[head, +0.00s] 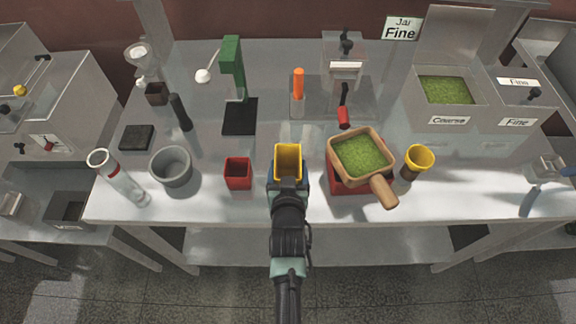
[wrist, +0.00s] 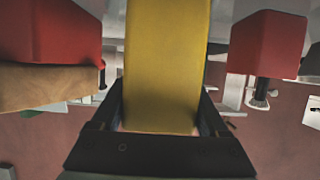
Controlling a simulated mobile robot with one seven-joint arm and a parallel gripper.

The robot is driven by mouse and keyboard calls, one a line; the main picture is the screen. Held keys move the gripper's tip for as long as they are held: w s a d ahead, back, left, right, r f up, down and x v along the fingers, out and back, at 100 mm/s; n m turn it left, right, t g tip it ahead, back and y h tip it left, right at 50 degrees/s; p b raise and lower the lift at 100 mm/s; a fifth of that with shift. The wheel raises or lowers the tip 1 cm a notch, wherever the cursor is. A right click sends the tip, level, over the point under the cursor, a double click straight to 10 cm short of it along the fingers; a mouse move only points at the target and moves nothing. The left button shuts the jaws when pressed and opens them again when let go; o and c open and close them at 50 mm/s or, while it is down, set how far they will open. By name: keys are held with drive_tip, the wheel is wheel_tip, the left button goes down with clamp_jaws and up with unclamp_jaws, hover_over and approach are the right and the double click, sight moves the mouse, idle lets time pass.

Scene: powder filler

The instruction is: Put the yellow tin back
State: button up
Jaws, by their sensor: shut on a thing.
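The yellow tin (head: 288,158) is at the front middle of the steel bench, with its open top facing up. My gripper (head: 288,181) is shut on it from the front. In the wrist view the yellow tin (wrist: 165,65) fills the space between the two dark fingers. Dark blue edges show beside the tin in the head view; I cannot tell what they belong to. Its base is hidden by my gripper, so I cannot tell whether it touches the bench.
A red tin (head: 238,174) stands just left. Right is a wooden scoop (head: 362,156) of green powder on a red stand (head: 345,187), then a yellow-topped cup (head: 418,162). A grey bowl (head: 171,167) and glass cylinder (head: 117,178) are farther left. Behind, a green stand (head: 234,65).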

drive_tip(key=o, duration=1.4)
drive_tip(key=shift+f, duration=0.1)
drive_tip(key=shift+o, duration=0.2)
